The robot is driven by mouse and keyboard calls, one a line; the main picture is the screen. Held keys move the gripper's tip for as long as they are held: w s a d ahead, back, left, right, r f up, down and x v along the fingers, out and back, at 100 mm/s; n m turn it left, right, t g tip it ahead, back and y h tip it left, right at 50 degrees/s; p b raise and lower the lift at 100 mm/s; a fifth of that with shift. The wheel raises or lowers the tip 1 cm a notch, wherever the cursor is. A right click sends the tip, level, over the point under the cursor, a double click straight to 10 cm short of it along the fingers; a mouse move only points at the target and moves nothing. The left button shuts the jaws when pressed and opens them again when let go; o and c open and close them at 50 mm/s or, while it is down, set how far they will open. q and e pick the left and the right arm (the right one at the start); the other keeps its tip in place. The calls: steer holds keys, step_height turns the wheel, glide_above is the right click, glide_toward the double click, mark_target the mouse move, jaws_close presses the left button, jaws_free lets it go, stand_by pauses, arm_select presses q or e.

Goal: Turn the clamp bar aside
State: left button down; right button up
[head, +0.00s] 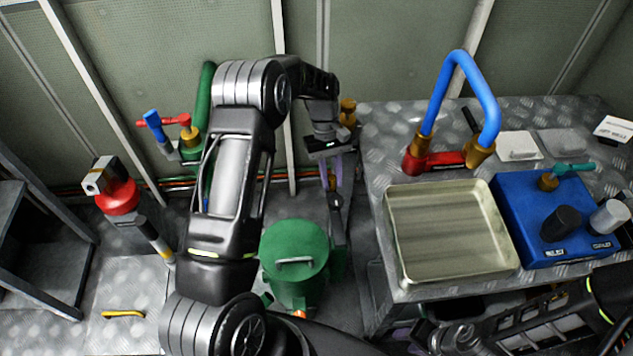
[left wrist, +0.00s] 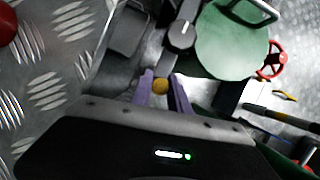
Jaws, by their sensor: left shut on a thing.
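My left gripper (head: 335,182) reaches down just left of the metal bench, its two purple fingers pointing at the floor. In the left wrist view the fingers (left wrist: 162,88) are shut on a small round brass knob (left wrist: 160,86). The knob also shows between the fingers in the head view (head: 332,179). I cannot tell the clamp bar itself apart; what lies under the knob is mostly hidden by the gripper. A dark grey knob with a pale mark (left wrist: 181,36) sits just beyond the fingertips. My right gripper is not in view; only part of that arm shows.
A green lidded drum (head: 294,248) stands left of the gripper. The bench (head: 385,170) holds a shallow metal tray (head: 450,232), a blue box (head: 540,205) and a blue hooped pipe (head: 465,75) on a red base. A red-topped post (head: 117,196) stands at left.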

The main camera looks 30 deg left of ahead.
arm_select(q)
steer(key=shift+w+d, duration=0.45)
steer(key=shift+d, duration=0.3)
steer(key=shift+w+d, duration=0.4)
steer(key=shift+d, duration=0.35)
steer(key=c, duration=1.3)
jaws_free()
steer(key=shift+o, duration=0.2)
steer(key=v, duration=0.8)
steer(key=shift+s, duration=0.1)
